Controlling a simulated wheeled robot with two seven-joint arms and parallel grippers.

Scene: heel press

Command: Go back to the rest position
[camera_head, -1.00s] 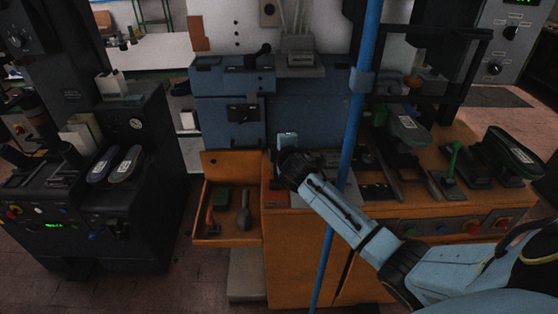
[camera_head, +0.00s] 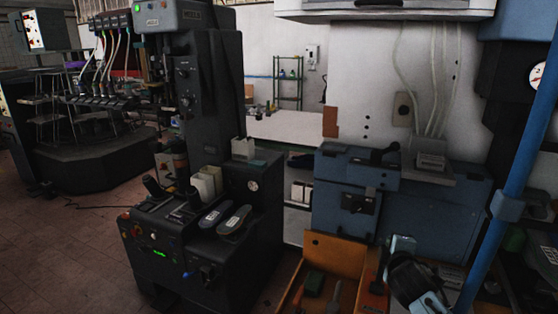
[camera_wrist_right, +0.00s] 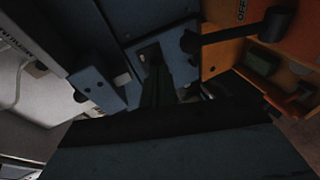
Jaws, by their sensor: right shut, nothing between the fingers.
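My right gripper (camera_head: 402,244) shows at the lower right of the head view, in front of the blue machine housing (camera_head: 350,185) and to the right of the open orange drawer (camera_head: 338,256). It is shut and empty. In the right wrist view its dark fingers (camera_wrist_right: 158,82) point towards a blue housing face. Most of the right arm is outside the head view. My left gripper is in neither view.
A blue pole (camera_head: 508,206) stands close to the right of my right arm. A dark press with two shoe soles (camera_head: 234,220) stands left of the drawer. Open floor (camera_head: 75,245) lies at the left. The drawer holds several tools.

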